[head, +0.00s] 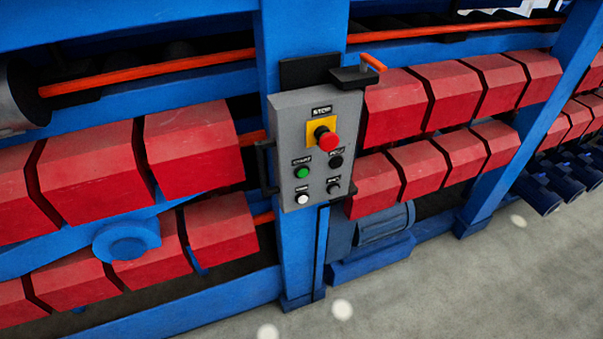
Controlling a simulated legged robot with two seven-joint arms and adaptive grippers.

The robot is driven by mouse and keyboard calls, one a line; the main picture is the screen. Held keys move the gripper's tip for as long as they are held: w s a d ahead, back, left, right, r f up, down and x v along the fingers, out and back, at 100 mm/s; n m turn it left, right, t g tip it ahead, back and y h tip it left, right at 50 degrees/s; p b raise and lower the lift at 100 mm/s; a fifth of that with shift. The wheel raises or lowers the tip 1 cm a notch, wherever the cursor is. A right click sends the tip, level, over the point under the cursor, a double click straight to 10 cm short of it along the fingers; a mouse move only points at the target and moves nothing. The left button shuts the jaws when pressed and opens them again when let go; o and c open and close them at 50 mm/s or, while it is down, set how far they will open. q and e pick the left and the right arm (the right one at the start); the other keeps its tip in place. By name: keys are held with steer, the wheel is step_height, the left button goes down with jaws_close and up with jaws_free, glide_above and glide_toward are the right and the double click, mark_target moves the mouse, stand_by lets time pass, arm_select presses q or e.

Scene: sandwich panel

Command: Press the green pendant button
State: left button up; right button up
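The grey pendant box (290,140) is fixed on a blue upright post in the middle of the head view. The green button (302,173) sits at the left of the panel, below a label. A red mushroom stop button (327,140) on a yellow plate is above it. A black button (336,161) is to its right. A white button (302,199) is below it, with a dark knob (334,188) beside that one. Neither of my grippers is in view.
Rows of red blocks (195,148) on blue beams flank the post on both sides. Black handles stick out at the box's left side (266,168) and top right (355,76). A blue motor (385,225) sits low behind the post. Grey floor (480,285) is open at lower right.

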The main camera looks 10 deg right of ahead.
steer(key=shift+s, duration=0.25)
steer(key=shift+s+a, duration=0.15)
